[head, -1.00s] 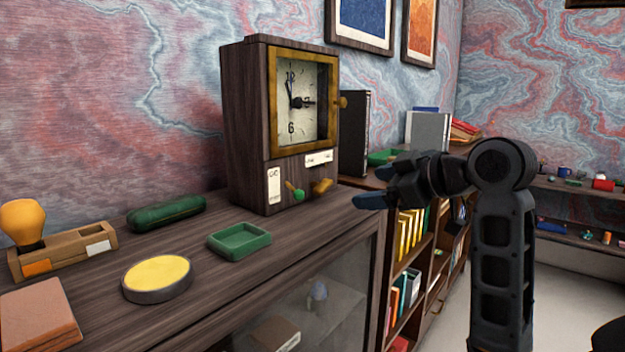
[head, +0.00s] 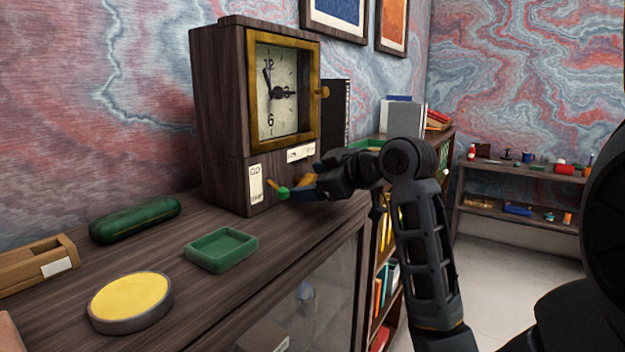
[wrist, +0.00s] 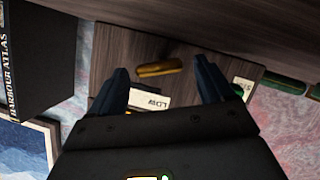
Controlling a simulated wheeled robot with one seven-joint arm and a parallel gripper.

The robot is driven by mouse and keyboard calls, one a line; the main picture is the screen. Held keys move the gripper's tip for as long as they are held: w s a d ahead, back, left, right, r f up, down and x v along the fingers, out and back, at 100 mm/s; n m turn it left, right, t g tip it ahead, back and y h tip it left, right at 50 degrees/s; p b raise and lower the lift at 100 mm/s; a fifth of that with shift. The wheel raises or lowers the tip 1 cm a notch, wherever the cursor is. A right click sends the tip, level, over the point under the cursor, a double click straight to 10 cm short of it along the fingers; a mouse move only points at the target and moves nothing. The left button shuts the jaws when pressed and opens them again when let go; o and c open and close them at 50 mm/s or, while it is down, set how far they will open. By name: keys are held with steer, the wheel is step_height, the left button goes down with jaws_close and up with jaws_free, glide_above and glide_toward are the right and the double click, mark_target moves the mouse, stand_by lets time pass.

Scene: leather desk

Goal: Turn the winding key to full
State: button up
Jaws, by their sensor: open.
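The dark wooden clock (head: 222,110) stands at the back of the cabinet top, with a brass-framed face. The brass winding key (head: 307,180) is low on its front, partly hidden by my gripper in the head view. In the wrist view the key (wrist: 158,69) lies between and just beyond my fingertips, with a gap on both sides. My gripper (wrist: 161,78) is open and empty. A green-tipped lever (head: 283,193) is left of the key. White labels sit on the front; one, near the key, seems to read LOW (wrist: 149,101).
A green tray (head: 221,250), a round yellow-topped disc (head: 130,302), a green case (head: 135,220) and a wooden holder (head: 38,268) are on the cabinet top. A brass knob (head: 325,92) sticks out from the clock door's right edge. Books stand right of the clock.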

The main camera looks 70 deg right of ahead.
steer(key=shift+w+d+f, duration=0.1)
steer(key=shift+w, duration=0.05)
steer(key=shift+c, duration=0.2)
steer(key=c, duration=1)
steer(key=m+p, duration=0.1)
steer(key=p, duration=0.1)
steer(key=shift+r+y+p, duration=0.25)
steer(key=shift+y+p, duration=0.05)
steer(key=shift+y, duration=0.1)
steer(key=m+y+p, duration=0.1)
steer(key=m+p, duration=0.1)
steer(key=p, duration=0.1)
steer(key=shift+d+r, duration=0.1)
steer(key=shift+d, duration=0.05)
steer(key=m+y+p, duration=0.2)
steer(key=p, duration=0.1)
steer(key=shift+d+t+p, duration=0.2)
steer(key=shift+t+p, duration=0.1)
steer(key=shift+d+f+m+t+y+p, duration=0.1)
steer(key=shift+f+m+t+y+p, duration=0.15)
steer(key=shift+m+p, duration=0.35)
steer(key=shift+d+f+m+t+y+p, duration=0.15)
steer(key=shift+m+y+p, duration=0.2)
steer(key=shift+m+p, duration=0.2)
